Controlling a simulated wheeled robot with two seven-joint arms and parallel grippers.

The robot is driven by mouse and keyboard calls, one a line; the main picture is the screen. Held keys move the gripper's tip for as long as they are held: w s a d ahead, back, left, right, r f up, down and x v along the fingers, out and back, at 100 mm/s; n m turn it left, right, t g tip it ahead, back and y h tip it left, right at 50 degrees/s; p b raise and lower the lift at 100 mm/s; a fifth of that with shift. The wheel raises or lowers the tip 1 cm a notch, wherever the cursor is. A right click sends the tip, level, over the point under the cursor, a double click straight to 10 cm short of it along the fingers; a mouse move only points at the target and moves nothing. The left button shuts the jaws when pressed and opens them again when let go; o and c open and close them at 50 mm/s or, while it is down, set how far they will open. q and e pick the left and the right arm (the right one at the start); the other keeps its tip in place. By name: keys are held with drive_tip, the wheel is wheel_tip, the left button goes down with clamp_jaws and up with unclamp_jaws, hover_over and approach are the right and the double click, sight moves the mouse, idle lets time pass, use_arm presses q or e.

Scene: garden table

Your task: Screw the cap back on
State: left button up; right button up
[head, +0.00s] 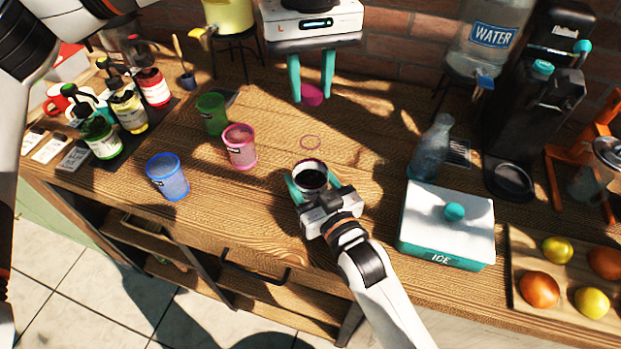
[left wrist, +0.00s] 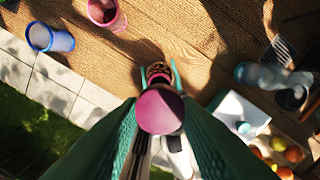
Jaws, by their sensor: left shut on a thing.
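My left gripper (head: 311,90) hangs at the top centre of the head view. Its teal fingers are shut on a pink cap (head: 312,97). In the left wrist view the round cap (left wrist: 160,110) fills the space between the fingertips. My right gripper (head: 313,185) comes in from below, with its teal fingers on both sides of an open jar (head: 311,172) with dark contents. In the left wrist view part of the jar (left wrist: 158,70) shows just beyond the cap. The cap is apart from the jar. The jar's lower part is hidden by my right gripper.
A pink cup (head: 240,148), a green cup (head: 212,114) and a blue cup (head: 168,177) stand to the left. A thin pink ring (head: 310,142) shows on the tabletop. An ice box (head: 447,225) and a glass bottle (head: 431,150) stand to the right.

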drive_tip(key=c, duration=0.8)
use_arm(q)
drive_tip(key=shift+f, duration=2.5)
drive_tip(key=shift+f, duration=0.9)
drive_tip(key=shift+f, duration=0.6)
use_arm(e)
clamp_jaws()
use_arm(q)
drive_tip(key=m, duration=1.6)
